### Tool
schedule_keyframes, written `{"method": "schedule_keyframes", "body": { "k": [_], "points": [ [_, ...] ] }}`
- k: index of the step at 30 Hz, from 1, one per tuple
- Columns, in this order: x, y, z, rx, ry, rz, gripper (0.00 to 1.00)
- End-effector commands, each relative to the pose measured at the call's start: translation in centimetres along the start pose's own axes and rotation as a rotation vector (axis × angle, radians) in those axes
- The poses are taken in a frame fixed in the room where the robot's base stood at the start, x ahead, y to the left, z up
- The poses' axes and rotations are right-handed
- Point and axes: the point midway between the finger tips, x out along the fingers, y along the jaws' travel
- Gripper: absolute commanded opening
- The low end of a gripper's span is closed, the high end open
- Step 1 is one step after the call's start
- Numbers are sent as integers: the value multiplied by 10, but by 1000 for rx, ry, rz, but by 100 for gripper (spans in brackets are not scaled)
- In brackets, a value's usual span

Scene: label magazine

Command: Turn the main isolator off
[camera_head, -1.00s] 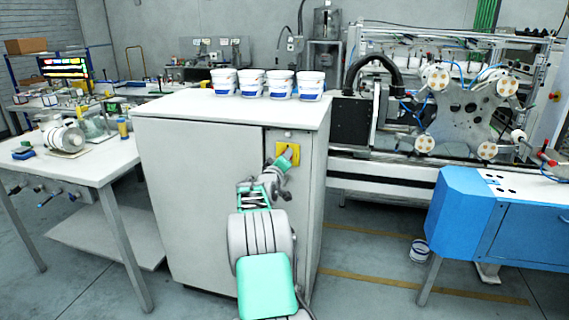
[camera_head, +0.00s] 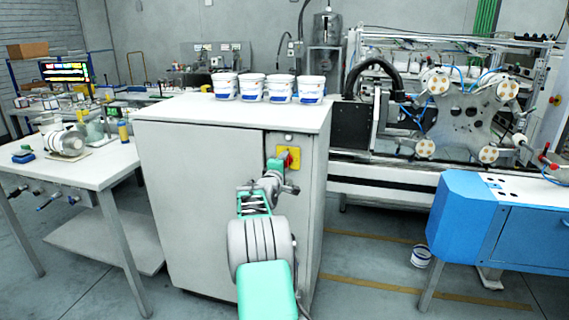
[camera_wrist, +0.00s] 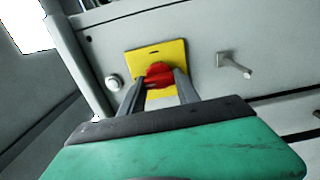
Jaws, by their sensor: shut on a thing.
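The main isolator is a red handle (camera_wrist: 158,75) on a yellow plate (camera_head: 294,176), on the front of a grey cabinet (camera_head: 200,190) near its upper right. In the wrist view the yellow plate (camera_wrist: 172,55) shows around the handle. My gripper (camera_wrist: 160,82) is shut on the red handle, with one finger on each side of it. In the head view my gripper (camera_head: 277,168) reaches the plate from below left and covers part of it. The exact angle of the handle is hard to tell.
Several white tubs (camera_head: 267,87) stand on the cabinet top. A white bench (camera_head: 90,165) is on the left and a blue machine housing (camera_head: 470,225) on the right. In the wrist view a metal peg (camera_wrist: 235,65) sticks out beside the plate.

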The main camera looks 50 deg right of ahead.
Motion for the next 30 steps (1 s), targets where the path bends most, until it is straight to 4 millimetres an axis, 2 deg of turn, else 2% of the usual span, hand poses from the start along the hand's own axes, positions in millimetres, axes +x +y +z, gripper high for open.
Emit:
{"method": "schedule_keyframes", "body": {
  "k": [13,14,21,30],
  "points": [
    [0,0,0,-12,0,0,0],
    [0,0,0,-12,0,0,40],
    [0,0,0,-11,0,0,59],
    [-3,0,0,-10,0,1,60]
  ]
}}
